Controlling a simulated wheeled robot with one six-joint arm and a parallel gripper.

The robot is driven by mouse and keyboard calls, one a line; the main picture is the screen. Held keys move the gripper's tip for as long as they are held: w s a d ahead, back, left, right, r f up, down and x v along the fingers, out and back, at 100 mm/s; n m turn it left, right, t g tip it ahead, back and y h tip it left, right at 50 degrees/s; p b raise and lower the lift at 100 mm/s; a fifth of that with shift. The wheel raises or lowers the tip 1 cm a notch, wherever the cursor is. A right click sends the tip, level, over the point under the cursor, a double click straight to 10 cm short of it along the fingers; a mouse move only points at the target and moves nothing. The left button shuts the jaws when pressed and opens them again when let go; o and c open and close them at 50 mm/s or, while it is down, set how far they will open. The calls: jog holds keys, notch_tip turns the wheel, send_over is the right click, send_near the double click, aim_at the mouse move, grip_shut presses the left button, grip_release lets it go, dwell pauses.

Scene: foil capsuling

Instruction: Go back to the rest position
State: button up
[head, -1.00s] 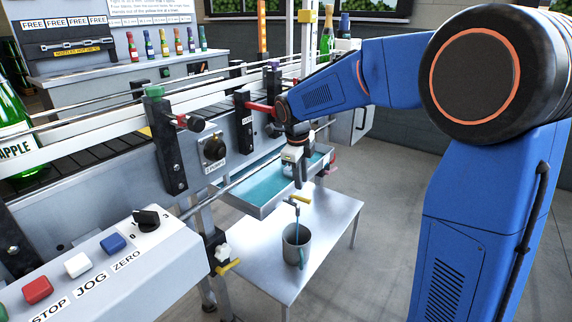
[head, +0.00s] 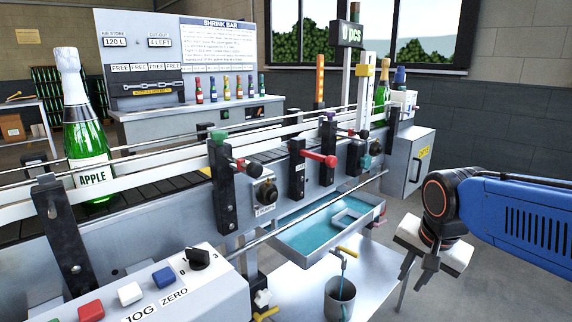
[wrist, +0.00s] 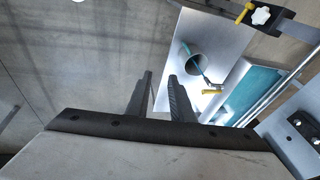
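My gripper (head: 418,272) hangs at the right in the head view, fingers pointing down, in front of the grey floor and clear of the conveyor line. In the wrist view my gripper (wrist: 160,95) shows its two dark fingers apart with nothing between them, so it is open and empty. The mug also shows in the wrist view (wrist: 192,62), beyond the fingertips.
A teal-lined tray (head: 310,240) is fixed to the machine's side. The control box (head: 170,290) is at lower left. A green APPLE bottle (head: 88,150) stands on the conveyor. A grey cabinet (head: 408,160) is behind. Open floor lies around my gripper.

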jog(key=s+d+f+n+t, duration=0.1)
jog(key=s+f+n, duration=0.2)
jog(key=s+n, duration=0.5)
jog(key=s, duration=0.3)
jog(key=shift+f+n, duration=0.4)
